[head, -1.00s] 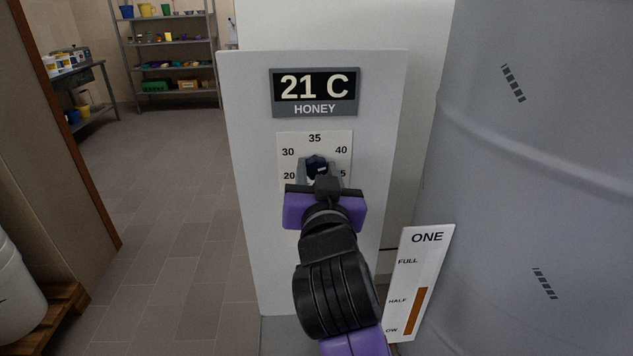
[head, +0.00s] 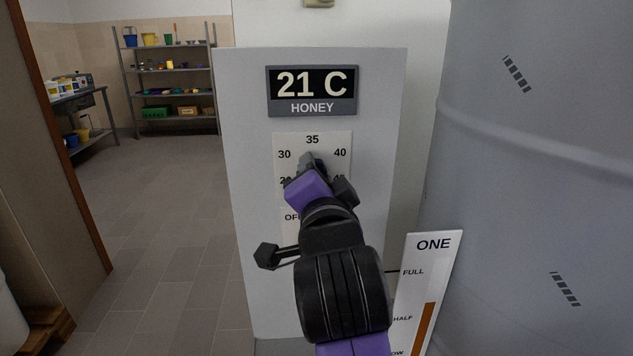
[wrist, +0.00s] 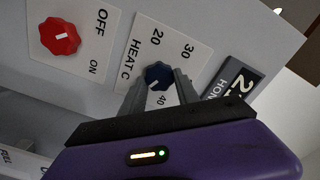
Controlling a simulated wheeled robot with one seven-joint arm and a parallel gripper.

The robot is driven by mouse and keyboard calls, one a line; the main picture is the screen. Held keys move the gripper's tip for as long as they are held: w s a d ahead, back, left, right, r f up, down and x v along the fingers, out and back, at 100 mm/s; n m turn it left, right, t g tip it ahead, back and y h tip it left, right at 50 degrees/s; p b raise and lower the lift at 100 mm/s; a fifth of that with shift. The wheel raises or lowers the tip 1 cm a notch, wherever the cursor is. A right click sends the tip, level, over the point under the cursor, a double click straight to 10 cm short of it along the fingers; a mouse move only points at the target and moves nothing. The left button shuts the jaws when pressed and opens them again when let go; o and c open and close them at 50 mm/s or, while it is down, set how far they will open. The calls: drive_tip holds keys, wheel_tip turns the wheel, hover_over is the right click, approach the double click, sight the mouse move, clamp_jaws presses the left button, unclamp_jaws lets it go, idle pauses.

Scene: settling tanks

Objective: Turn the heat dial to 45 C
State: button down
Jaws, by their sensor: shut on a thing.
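The heat dial (wrist: 158,76) is a dark blue knob with a white pointer line, on a white scale plate (wrist: 141,43) marked HEAT C. My gripper (wrist: 158,80) is shut on the dial, one finger on each side. In the wrist view the pointer slants to the lower left, away from the 20 and 30 marks; the 45 mark is hidden there by a finger. In the head view my gripper (head: 309,164) is rolled over and covers most of the dial. The display (head: 312,91) reads 21 C, HONEY.
A red knob (wrist: 60,37) with OFF and ON marks sits beside the heat plate. A large grey tank (head: 535,150) with a level gauge (head: 428,290) labelled ONE stands close on the right. Open tiled floor (head: 160,220) lies on the left, with shelves (head: 170,70) at the back.

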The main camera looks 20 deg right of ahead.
drive_tip(key=shift+f+m, duration=0.1)
drive_tip(key=shift+m, duration=0.3)
drive_tip(key=c, duration=0.9)
unclamp_jaws()
drive_tip(key=v, duration=0.7)
drive_tip(key=shift+s, duration=0.35)
drive_tip(key=shift+a, duration=0.1)
